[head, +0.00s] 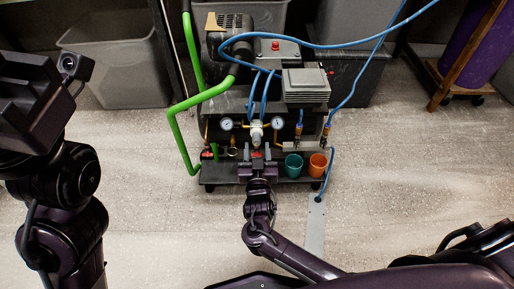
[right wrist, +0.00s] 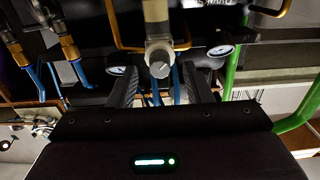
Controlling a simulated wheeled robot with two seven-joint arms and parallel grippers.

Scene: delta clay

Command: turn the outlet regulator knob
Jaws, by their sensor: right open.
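The regulator (head: 256,132) sits at the middle of the compressor cart's front, between two round gauges. In the right wrist view its pale grey knob (right wrist: 160,62) points toward me. My right gripper (head: 258,160) is in front of and below the regulator in the head view. In the right wrist view its two dark fingers (right wrist: 161,90) are spread wide, and the knob shows in the gap, seemingly just beyond the fingertips. I see no contact. My left arm (head: 60,190) is raised at the left edge, with its dark end part cut off by the frame; its jaws cannot be made out.
Gauges (head: 227,124) (head: 277,123) flank the regulator. A green hose (head: 180,130) runs at the left, blue hoses (head: 350,90) at the right. A teal cup (head: 293,165) and an orange cup (head: 317,165) stand right of my gripper. Floor (head: 400,170) at right is clear.

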